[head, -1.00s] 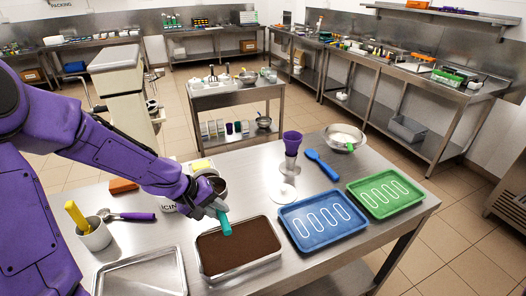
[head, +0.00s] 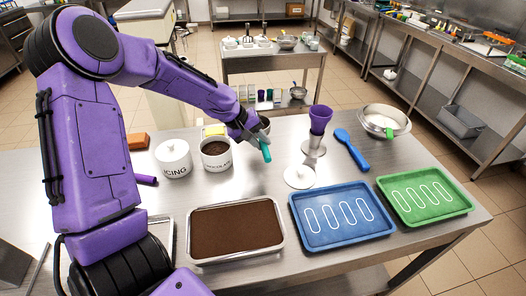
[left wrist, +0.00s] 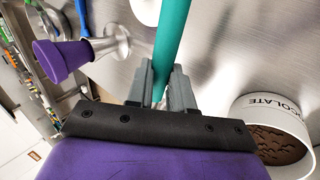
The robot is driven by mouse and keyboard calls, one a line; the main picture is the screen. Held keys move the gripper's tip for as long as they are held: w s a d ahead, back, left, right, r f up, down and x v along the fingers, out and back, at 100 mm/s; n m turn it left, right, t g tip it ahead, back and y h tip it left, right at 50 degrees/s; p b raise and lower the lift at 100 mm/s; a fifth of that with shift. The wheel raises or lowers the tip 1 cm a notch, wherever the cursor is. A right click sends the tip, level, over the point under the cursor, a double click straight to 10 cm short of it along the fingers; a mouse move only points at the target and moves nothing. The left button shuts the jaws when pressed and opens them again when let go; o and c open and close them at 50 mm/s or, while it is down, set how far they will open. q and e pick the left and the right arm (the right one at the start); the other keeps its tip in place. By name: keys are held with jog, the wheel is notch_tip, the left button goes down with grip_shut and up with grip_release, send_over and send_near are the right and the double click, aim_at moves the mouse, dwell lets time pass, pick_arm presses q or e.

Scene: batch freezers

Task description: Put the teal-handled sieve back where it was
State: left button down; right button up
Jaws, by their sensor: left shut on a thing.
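My left gripper (head: 257,138) is shut on the teal handle of the sieve (head: 265,152). It holds the sieve above the steel table, right of the chocolate canister (head: 216,154) and behind the tray of brown powder or cake (head: 284,250). In the left wrist view the teal handle (left wrist: 174,38) runs up from between the two grey fingers (left wrist: 162,88). A dark round rim shows behind the gripper in the head view; I cannot tell if it is the sieve's bowl. My right gripper is not in view.
A lidded icing canister (head: 173,160) stands left of the chocolate canister. Blue (head: 298,222) and green (head: 465,205) trays lie at front right.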

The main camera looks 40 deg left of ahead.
pick_arm(q)
jog(key=w+f, duration=0.2)
jog(key=w+a+f, duration=0.1)
jog(key=w+f, duration=0.3)
jog(key=shift+w+a, duration=0.25)
jog(key=shift+a, duration=0.1)
jog(key=shift+s+f+p, duration=0.2)
jog(key=shift+s+f, duration=0.15)
jog(key=shift+f, duration=0.25)
jog(key=shift+s+f+p, duration=0.15)
jog(key=shift+s+f, duration=0.15)
jog(key=shift+f, duration=0.3)
jog(key=shift+s+a, duration=0.1)
jog(key=shift+s, duration=0.05)
jog(key=shift+w+f, duration=0.25)
jog(key=shift+w, duration=0.1)
jog(key=c, duration=1.3)
grip_release()
jog(key=shift+w, duration=0.1)
jog(key=shift+s+r, duration=0.15)
jog(key=shift+s, duration=0.1)
jog(key=b+v, duration=0.1)
jog(key=v, duration=1)
jog(key=shift+a+r, duration=0.1)
jog(key=shift+r, duration=0.35)
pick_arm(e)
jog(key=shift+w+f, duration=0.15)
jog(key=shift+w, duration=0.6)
